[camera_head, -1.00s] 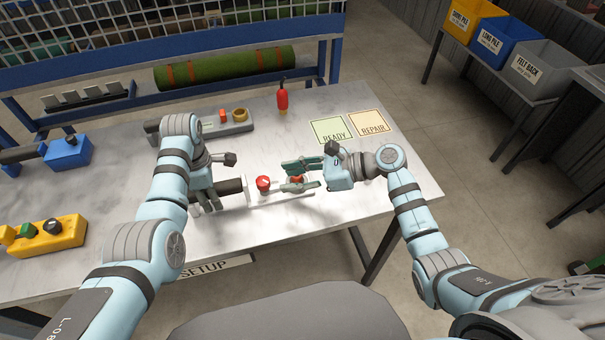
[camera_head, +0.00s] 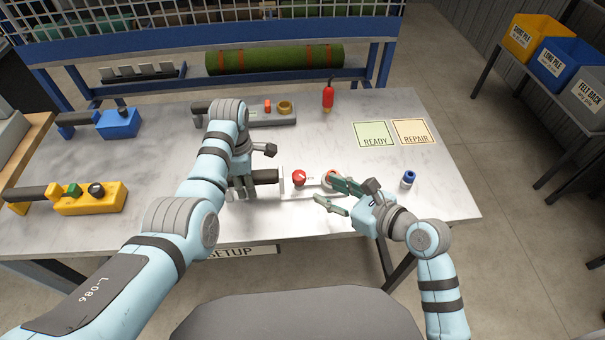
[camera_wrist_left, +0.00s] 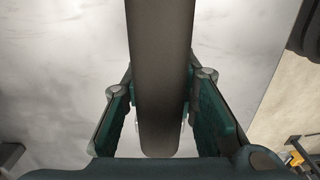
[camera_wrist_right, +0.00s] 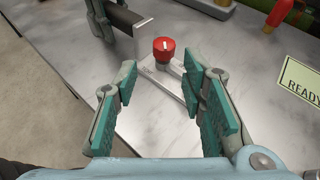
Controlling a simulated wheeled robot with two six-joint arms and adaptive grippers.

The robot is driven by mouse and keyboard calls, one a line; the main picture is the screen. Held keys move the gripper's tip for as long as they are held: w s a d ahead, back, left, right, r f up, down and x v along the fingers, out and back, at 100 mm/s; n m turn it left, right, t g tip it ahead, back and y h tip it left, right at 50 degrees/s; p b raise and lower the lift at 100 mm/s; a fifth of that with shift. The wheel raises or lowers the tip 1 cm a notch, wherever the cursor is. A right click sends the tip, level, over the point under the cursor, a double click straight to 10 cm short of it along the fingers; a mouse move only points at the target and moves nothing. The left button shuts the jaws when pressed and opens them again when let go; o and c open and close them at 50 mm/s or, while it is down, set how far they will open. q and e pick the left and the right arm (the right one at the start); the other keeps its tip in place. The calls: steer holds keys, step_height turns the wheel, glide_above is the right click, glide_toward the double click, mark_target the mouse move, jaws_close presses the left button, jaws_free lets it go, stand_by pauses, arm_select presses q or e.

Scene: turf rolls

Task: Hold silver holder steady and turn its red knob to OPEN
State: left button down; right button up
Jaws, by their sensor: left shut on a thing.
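The silver holder (camera_head: 312,188) lies on the table with its dark handle (camera_head: 266,176) to the left. Its red knob (camera_head: 299,177) stands up from the body; a white line on the knob shows in the right wrist view (camera_wrist_right: 164,48). A second red part (camera_head: 329,175) sits near its right end. My left gripper (camera_head: 242,188) is shut on the handle, which runs between its fingers in the left wrist view (camera_wrist_left: 162,80). My right gripper (camera_head: 326,189) is open and empty, right of the knob and apart from it.
READY (camera_head: 375,134) and REPAIR (camera_head: 413,131) mats lie at the back right. Yellow (camera_head: 92,198) and blue (camera_head: 118,123) holders lie left.

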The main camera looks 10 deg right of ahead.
mark_target(301, 177)
steer(key=shift+m, duration=0.4)
steer(key=x, duration=1.2)
steer(key=shift+w+d+f, duration=0.1)
steer(key=shift+d+f, duration=0.05)
steer(key=shift+d, duration=0.1)
jaws_close()
steer(key=shift+n, duration=0.3)
steer(key=n+g+y, duration=0.3)
steer(key=shift+g, duration=0.3)
steer(key=shift+n+g+y, duration=0.5)
steer(key=shift+n+g, duration=0.3)
steer(key=shift+n, duration=0.3)
steer(key=shift+a+g, duration=0.15)
steer(key=shift+g, duration=0.15)
